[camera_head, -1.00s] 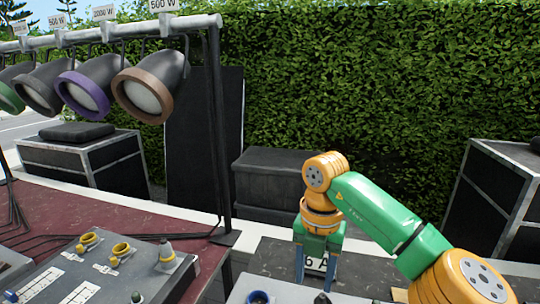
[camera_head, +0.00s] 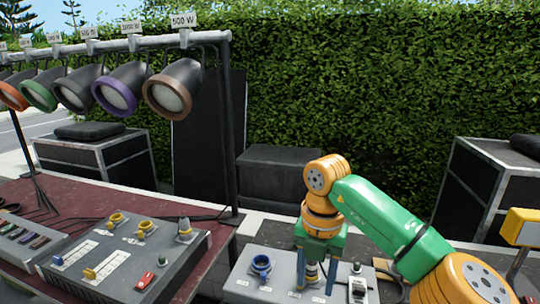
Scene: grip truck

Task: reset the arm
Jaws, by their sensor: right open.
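My right arm, green and orange, comes in from the lower right. A blue ring socket (camera_head: 261,266) is on the box, left of the gripper. My left gripper is not in view.
A larger grey console (camera_head: 120,260) with sliders and yellow ring sockets lies on the dark red table (camera_head: 92,205) at left. Several lamps (camera_head: 172,90) hang from a rail above it. A yellow block (camera_head: 522,228) stands at far right, near a black case (camera_head: 480,185).

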